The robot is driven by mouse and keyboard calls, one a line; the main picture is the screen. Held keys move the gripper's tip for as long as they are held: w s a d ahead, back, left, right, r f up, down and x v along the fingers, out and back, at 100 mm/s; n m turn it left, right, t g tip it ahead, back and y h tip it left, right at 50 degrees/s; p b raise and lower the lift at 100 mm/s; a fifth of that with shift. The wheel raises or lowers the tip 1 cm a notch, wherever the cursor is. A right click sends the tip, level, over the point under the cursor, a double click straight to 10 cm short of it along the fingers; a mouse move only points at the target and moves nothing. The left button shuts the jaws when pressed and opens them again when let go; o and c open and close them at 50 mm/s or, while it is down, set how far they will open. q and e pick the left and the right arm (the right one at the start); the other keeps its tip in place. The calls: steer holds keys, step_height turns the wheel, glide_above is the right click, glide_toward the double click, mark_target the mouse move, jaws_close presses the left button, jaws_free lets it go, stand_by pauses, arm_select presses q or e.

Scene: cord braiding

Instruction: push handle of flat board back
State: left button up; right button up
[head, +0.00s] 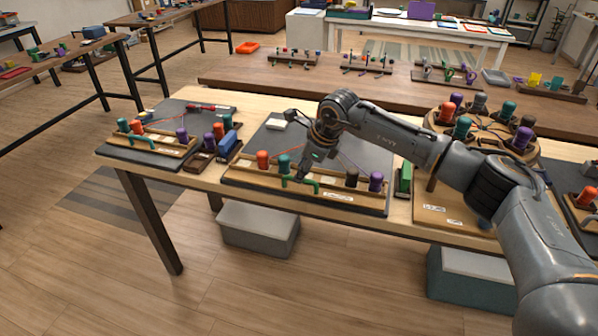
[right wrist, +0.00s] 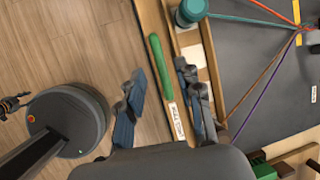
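The flat board (head: 333,199) lies near the front edge of the middle table, with orange, teal, brown and purple pegs along its wooden strip. My right gripper (head: 303,178) points down at the handle. In the right wrist view the green handle (right wrist: 160,66) lies between the two spread fingers (right wrist: 161,75), with gaps visible on both sides. I cannot tell whether a finger touches the board. My left gripper is not in view.
A green block (head: 404,177) and a round stand with pegs (head: 484,122) are to the right. Coloured cords run across the dark mat (head: 262,142) behind the strip.

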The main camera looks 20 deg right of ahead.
steer(key=shift+x, duration=1.45)
steer(key=shift+c, duration=0.5)
jaws_close()
